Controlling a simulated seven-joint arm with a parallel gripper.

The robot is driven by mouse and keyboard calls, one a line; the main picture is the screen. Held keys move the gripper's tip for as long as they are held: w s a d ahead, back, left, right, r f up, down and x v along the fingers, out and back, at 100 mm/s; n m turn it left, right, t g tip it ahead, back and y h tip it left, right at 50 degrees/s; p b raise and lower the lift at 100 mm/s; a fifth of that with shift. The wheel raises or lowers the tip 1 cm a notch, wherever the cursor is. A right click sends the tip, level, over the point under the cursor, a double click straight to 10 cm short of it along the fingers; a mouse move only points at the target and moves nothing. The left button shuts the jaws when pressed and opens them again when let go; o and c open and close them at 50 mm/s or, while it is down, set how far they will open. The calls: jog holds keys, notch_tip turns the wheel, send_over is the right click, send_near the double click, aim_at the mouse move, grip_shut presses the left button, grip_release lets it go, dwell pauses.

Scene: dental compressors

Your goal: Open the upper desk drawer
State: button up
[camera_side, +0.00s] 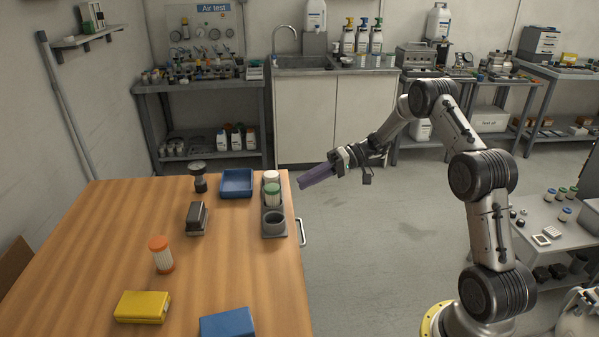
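The wooden desk (110,240) fills the left of the view. A pale metal handle (302,232) sticks out from its right side, just under the top. The drawer fronts face away from the camera, and no drawer shows standing out. My gripper (318,176) is beyond the desk's far right corner, above and behind the handle and apart from it. A long purple piece extends from its end toward the desk; I cannot tell whether this is its fingers or a held thing. The opening between the fingers cannot be made out.
A grey holder (280,222) with cups stands along the desk's right edge near the handle. A blue tray (236,183), dark brush-like block (197,218), orange-capped jar (161,254) and yellow box (142,307) are also on top. The floor (380,235) right of the desk is clear.

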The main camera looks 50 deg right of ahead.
jog(key=a+r+n+g, duration=0.1)
jog(key=a+r, duration=0.3)
jog(key=r, duration=0.1)
jog(key=shift+s+a+n+g, duration=0.3)
jog(key=shift+s, duration=0.05)
